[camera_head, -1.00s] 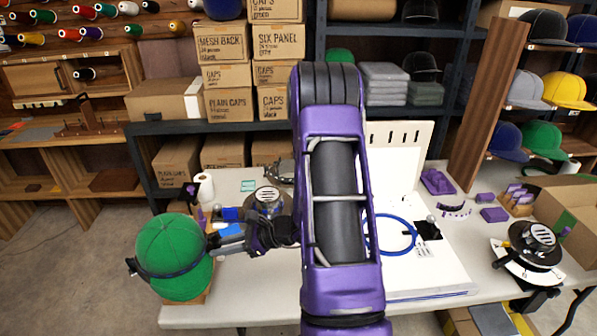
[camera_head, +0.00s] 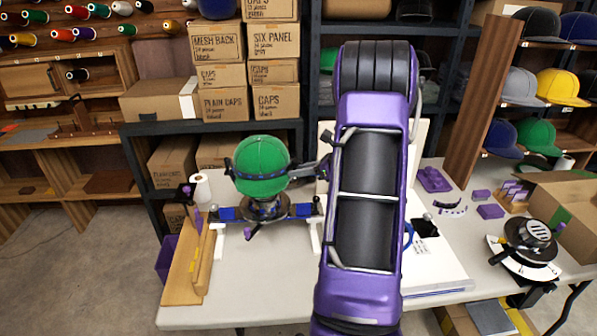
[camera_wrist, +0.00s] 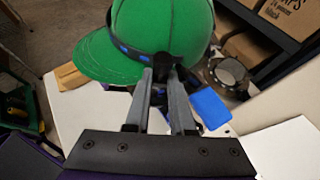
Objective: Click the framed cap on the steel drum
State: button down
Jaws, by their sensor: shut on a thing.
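The green cap (camera_head: 262,160) sits in its dark frame band with blue marks, and shows in the wrist view with its brim to the left (camera_wrist: 165,28). My gripper (camera_head: 298,172) is shut on a black tab at the band's side; the two fingers meet it in the wrist view (camera_wrist: 166,78). The cap is upright just above the steel drum (camera_head: 264,210), which stands on the table between blue brackets. The cap hides the drum's top, so I cannot tell whether they touch. My arm hides part of the table.
A wooden stand (camera_head: 192,268) is left of the drum, with a white roll (camera_head: 201,188) behind it. A white board (camera_head: 440,262) lies to the right. A second round fixture (camera_head: 530,245) is at the far right. The table (camera_head: 255,290) is clear in front of the drum.

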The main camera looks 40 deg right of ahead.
notch_tip(320, 180, down, 9)
jog(key=b, duration=0.6)
jog(key=shift+f+b, duration=0.2)
jog(key=shift+b, duration=0.2)
jog(key=shift+f, duration=0.25)
dwell(0.5)
jog(key=shift+f+b, duration=0.5)
jog(key=shift+b, duration=0.15)
jog(key=c, duration=0.7)
grip_release()
jog(key=shift+f, duration=0.1)
